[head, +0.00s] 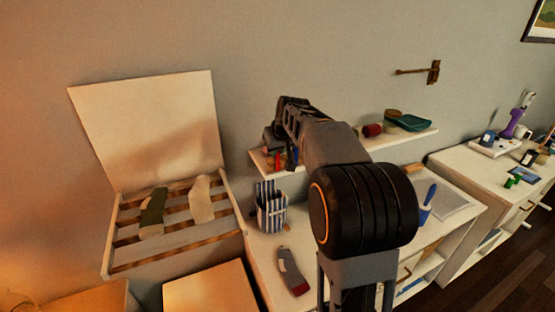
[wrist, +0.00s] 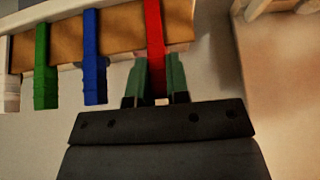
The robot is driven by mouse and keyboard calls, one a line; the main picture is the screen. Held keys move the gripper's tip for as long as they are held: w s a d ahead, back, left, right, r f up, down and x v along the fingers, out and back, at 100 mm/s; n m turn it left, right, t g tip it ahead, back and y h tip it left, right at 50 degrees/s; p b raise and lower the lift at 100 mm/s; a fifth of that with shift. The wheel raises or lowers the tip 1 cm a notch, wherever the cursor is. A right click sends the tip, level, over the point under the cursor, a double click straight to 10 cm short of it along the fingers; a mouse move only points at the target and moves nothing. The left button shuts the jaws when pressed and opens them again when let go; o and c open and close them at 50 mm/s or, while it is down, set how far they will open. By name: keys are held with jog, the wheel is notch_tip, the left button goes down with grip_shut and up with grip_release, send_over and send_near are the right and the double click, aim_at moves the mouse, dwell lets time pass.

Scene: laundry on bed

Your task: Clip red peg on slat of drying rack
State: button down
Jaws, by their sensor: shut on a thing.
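The red peg (wrist: 154,45) is between the green-tipped fingers of my gripper (wrist: 156,82) in the wrist view. The fingers are shut on its lower part. Its upper part overlaps a brown strip (wrist: 118,30); I cannot tell whether it still grips that strip. In the head view my gripper (head: 275,145) is by the left end of the wall shelf, largely hidden by my arm.
Blue (wrist: 94,60), green (wrist: 43,65) and white (wrist: 10,85) pegs hang beside the red one. A striped cup (head: 271,213) and a grey sock (head: 291,270) are on the white surface below the wall shelf (head: 405,144). A pale panel (head: 150,130) rises behind the rack.

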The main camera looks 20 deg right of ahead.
jog(key=shift+r+p, duration=1.15)
jog(key=shift+r, duration=0.35)
jog(key=shift+r, duration=0.15)
jog(key=shift+r, duration=1.6)
